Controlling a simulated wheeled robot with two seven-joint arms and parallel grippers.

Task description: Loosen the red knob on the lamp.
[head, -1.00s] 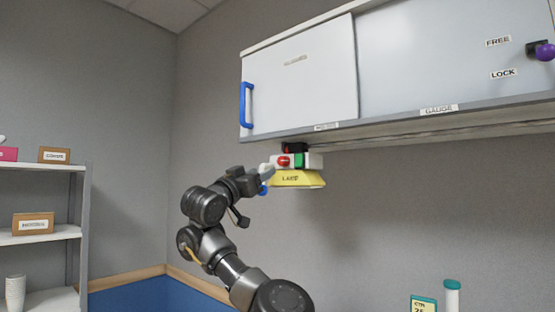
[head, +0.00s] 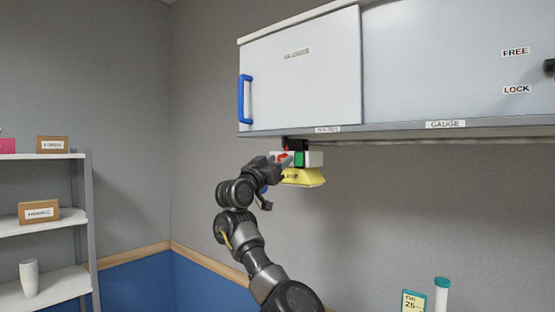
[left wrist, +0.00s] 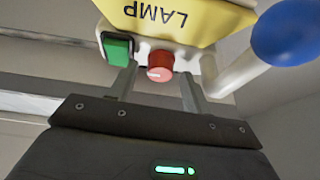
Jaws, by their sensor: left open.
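The yellow lamp (head: 305,179) hangs under the wall cabinet, with a white housing above its shade. It shows upside down in the left wrist view (left wrist: 170,18). The red knob (head: 282,157) is on the housing, beside a green square button (head: 299,159); in the left wrist view the knob (left wrist: 160,66) faces me. My left gripper (left wrist: 158,76) is open, its fingers on either side of the knob in that view; contact cannot be told. In the head view my left gripper (head: 277,166) partly covers the housing. My right gripper is not in view.
The cabinet (head: 300,75) with a blue handle (head: 245,98) is directly above the lamp. A blue ball (left wrist: 286,32) on a white arm is close beside the gripper. Shelves (head: 45,222) stand left; a teal-capped tube (head: 442,297) is lower right.

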